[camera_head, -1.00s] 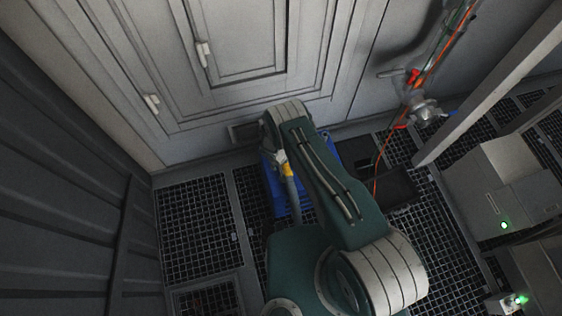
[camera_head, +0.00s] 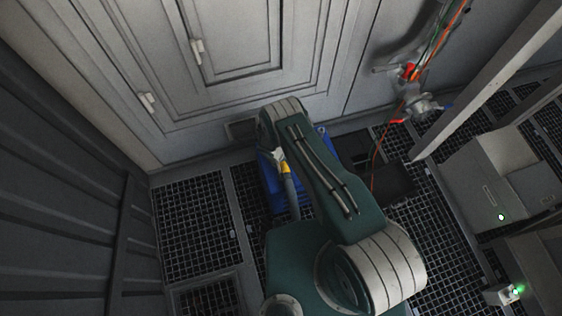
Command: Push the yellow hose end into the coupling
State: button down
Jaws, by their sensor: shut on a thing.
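My green arm with pale joint covers rises through the middle of the head view and hides what lies behind it. My gripper is not in view. A small yellow band (camera_head: 285,168) shows beside my arm, with a grey tube-like part below it; I cannot tell whether this is the yellow hose end or part of my arm. A silver fitting (camera_head: 422,105) with red and blue parts is on the right, near the wall; I cannot tell whether it is the coupling.
A blue crate-like object (camera_head: 274,188) stands on the grated floor (camera_head: 190,225), partly behind my arm. An orange line (camera_head: 376,160) hangs near the silver fitting. A pale diagonal beam (camera_head: 490,85) and grey boxes (camera_head: 480,180) stand on the right. Open grating lies to the left.

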aim_at(284, 170)
jog(key=shift+s+d, duration=0.3)
jog(key=shift+s, duration=0.65)
jog(key=shift+s+d, duration=0.25)
jog(key=shift+s, duration=0.7)
jog(key=shift+d, duration=0.15)
dwell(1.0)
